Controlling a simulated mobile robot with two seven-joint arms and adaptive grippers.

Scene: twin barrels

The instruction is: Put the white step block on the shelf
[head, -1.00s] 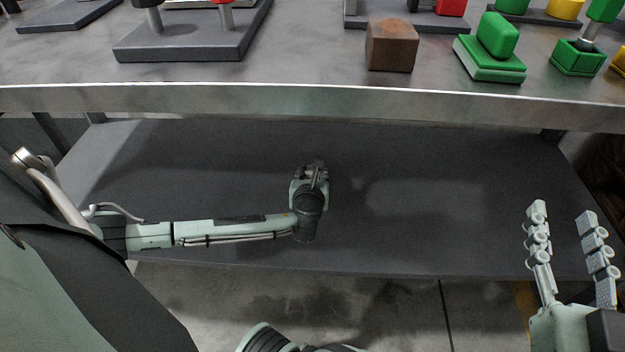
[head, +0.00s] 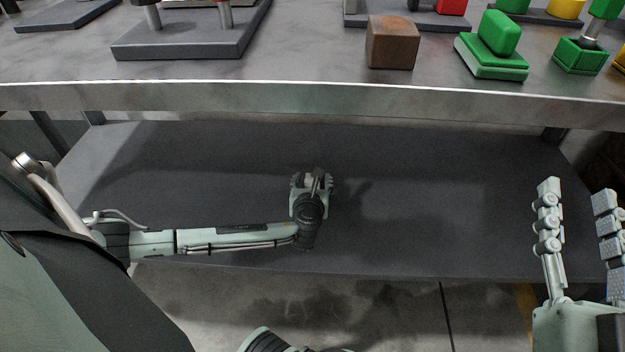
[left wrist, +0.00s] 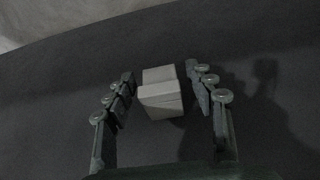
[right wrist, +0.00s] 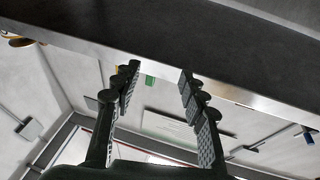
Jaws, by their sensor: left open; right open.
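The white step block (left wrist: 160,100) shows in the left wrist view, pale with a stepped top, and looks to rest on the dark grey lower shelf (head: 430,210). My left gripper (left wrist: 159,80) is open around it, one finger on each side with visible gaps. In the head view my left gripper (head: 313,180) is over the middle of the shelf, and the block cannot be made out there. My right gripper (head: 577,190) is open and empty at the right, by the shelf's right end. It also shows open in the right wrist view (right wrist: 158,72).
The metal table top (head: 310,75) is above the shelf, with its front edge over the shelf's back. On it are a brown wooden cube (head: 391,45), a green stepped piece (head: 492,60) and a grey base with posts (head: 190,45). The shelf right of my left gripper is clear.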

